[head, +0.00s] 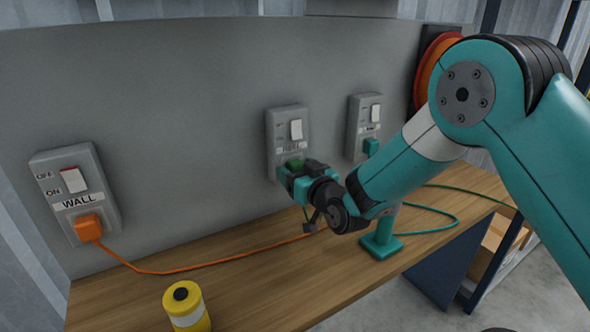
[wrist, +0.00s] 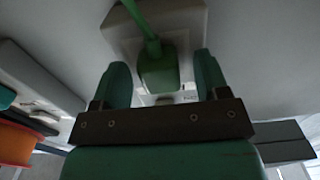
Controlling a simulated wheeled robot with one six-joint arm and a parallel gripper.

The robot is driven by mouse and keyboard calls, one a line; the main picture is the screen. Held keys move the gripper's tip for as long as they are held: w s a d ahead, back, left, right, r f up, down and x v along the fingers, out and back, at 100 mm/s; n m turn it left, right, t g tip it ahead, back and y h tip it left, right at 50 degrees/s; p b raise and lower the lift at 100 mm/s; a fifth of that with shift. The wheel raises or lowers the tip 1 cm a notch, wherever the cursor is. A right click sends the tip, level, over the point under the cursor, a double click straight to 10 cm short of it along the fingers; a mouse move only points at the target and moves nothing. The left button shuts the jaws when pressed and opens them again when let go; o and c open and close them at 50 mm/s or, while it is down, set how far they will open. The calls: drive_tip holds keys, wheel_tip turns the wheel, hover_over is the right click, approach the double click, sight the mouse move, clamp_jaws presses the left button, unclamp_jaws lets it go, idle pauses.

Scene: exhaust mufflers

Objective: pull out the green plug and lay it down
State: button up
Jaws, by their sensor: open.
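The green plug (head: 294,163) sits in the middle socket box (head: 287,125) on the grey panel. In the wrist view the green plug (wrist: 158,72) lies between the two teal fingers, with its green cord running up to the top of the picture. My gripper (head: 287,178) is open at the plug, one finger on each side (wrist: 161,80). A gap shows between each finger and the plug. In the head view my gripper hides the plug's lower part.
An orange plug (head: 88,227) sits in the WALL socket box at left, its cord crossing the wooden bench (head: 245,283). A yellow canister (head: 187,308) stands at the front; a teal stand (head: 381,244) is near my wrist.

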idle(0.6)
drive_tip(key=shift+b, duration=0.3)
clamp_jaws()
drive_tip(key=shift+b+v, duration=2.25)
drive_tip(key=shift+v, duration=0.75)
